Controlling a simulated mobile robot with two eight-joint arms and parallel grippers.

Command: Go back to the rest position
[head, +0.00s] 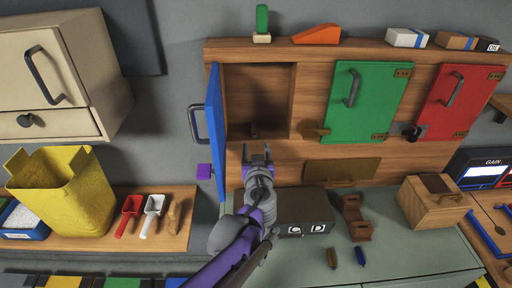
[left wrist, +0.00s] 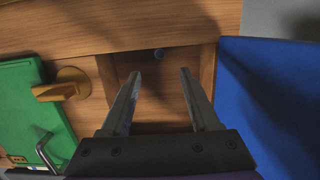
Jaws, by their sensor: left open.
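My left gripper (head: 257,153) is open and empty, in front of the lower edge of the open compartment (head: 252,90) in the wooden wall cabinet. In the left wrist view its two fingers (left wrist: 161,98) are spread apart with nothing between them. The blue door (head: 215,125) stands swung open to the left of the gripper; it also fills the right of the left wrist view (left wrist: 268,105). A small dark knob-like thing (head: 254,132) shows at the compartment's bottom. My right gripper is not in view.
The green door (head: 370,105) and red door (head: 458,100) are shut. A dark box (head: 302,210), brown holder (head: 355,217) and wooden box (head: 432,203) stand on the counter below. A yellow bag (head: 65,190) and scoops (head: 130,213) are at left.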

